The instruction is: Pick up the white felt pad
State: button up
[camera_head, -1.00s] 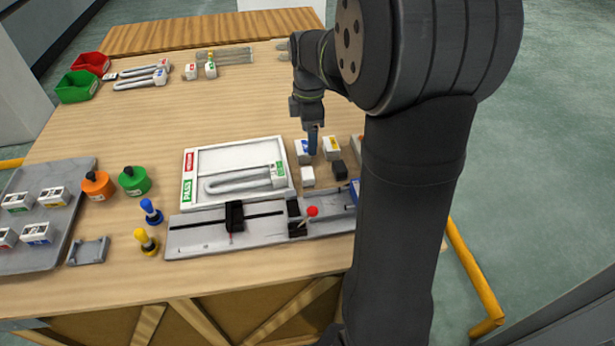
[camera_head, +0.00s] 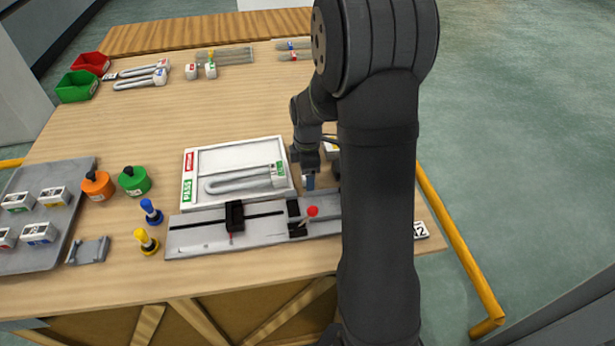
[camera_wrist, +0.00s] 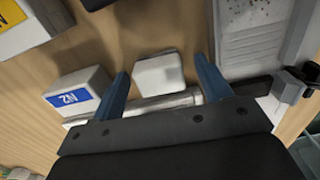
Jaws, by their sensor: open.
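The white felt pad (camera_wrist: 158,74) is a small white block with rounded corners on the wooden table. In the wrist view it lies between the tips of my gripper's two blue fingers (camera_wrist: 162,68), with gaps on both sides. My gripper is open and empty. In the head view my gripper (camera_head: 309,182) is low at the right of the white tray, and it hides the pad there.
A white box with a blue N2 label (camera_wrist: 75,94) stands close left of my left finger. A yellow-labelled box (camera_wrist: 28,25) is farther left. The white tray (camera_head: 240,148) holds a U-shaped tube. The grey rail fixture (camera_head: 190,240) lies in front.

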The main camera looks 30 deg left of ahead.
jog(key=c, duration=1.1)
jog(key=shift+o, duration=0.2)
jog(key=shift+r, duration=0.5)
jog(key=r, duration=0.2)
jog(key=d+r, duration=0.1)
jog(key=shift+w+d+r, duration=0.1)
jog(key=shift+w+r, duration=0.1)
jog(key=shift+r, duration=0.2)
jog(key=w+d+r, duration=0.2)
jog(key=d+r, duration=0.4)
jog(key=d, duration=0.4)
jog(key=shift+w, duration=0.2)
jog(key=shift+d, duration=0.1)
